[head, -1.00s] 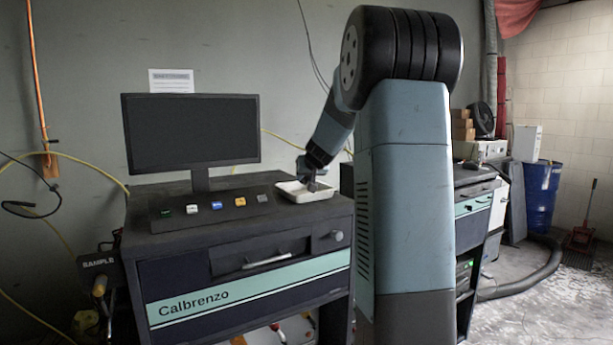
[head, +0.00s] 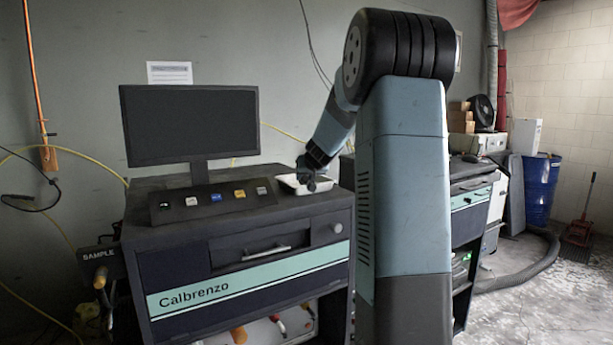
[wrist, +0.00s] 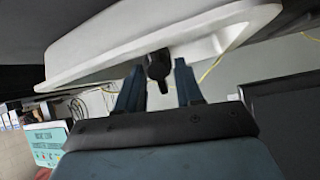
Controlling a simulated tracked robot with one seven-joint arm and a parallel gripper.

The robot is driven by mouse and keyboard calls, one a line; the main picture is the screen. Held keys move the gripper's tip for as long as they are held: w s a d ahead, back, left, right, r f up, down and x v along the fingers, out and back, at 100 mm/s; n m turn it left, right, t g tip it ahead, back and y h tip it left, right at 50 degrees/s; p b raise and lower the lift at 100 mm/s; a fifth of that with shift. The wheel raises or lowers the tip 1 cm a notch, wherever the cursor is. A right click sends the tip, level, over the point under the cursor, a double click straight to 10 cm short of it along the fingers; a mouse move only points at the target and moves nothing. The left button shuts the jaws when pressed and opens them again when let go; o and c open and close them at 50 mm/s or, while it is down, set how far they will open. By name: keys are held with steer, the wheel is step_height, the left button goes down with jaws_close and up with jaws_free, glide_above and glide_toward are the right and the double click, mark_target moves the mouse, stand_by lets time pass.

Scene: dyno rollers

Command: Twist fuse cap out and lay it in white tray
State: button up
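The white tray (head: 292,191) sits on top of the dark cabinet at its right back corner. My gripper (head: 314,184) is low at the tray, reaching in from above. In the wrist view the tray (wrist: 90,48) fills the upper part, tilted in the picture. The black fuse cap (wrist: 158,66) shows against the tray, between and just beyond the fingertips. My gripper (wrist: 160,70) has its two fingers apart, with narrow gaps beside the cap. Whether the cap rests on the tray floor is hard to tell.
A monitor (head: 190,123) stands on the cabinet (head: 190,240), left of the tray. A sloped panel (head: 212,201) with several coloured buttons lies in front of it. A second cabinet (head: 478,205) stands behind my arm at right.

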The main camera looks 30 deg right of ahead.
steer(key=o, duration=0.4)
steer(key=v, duration=1.3)
steer(key=shift+s+r, duration=0.15)
steer(key=shift+s, duration=0.15)
